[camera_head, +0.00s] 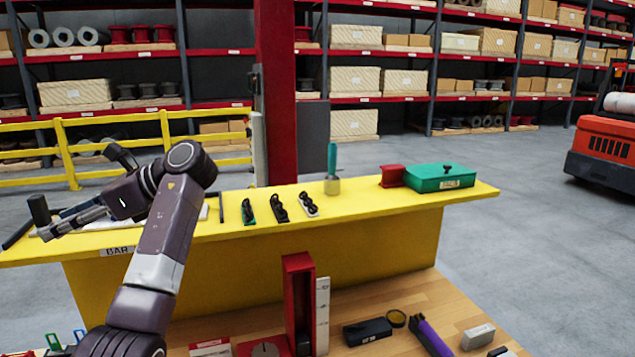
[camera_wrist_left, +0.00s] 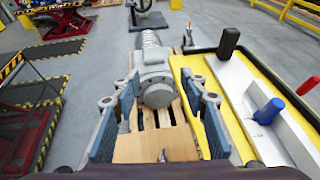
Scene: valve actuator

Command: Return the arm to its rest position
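My left arm (camera_head: 160,240) rises from the lower left in the head view, bends at a high elbow and reaches left over the yellow bench. Its gripper (camera_head: 72,220) is small there, near the bench's left end. In the left wrist view the left gripper (camera_wrist_left: 158,105) is open, its two blue-padded fingers wide apart. Nothing is held between them. A grey cylindrical valve actuator (camera_wrist_left: 154,82) stands beyond the fingers by a wooden pallet. My right gripper is not in view.
The yellow bench (camera_head: 345,215) carries a green case (camera_head: 440,177) and small black tools. A white tray (camera_wrist_left: 240,95) with handled tools lies right of the left gripper. A wooden table (camera_head: 440,295) with several items is in front. A forklift (camera_head: 603,140) stands far right.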

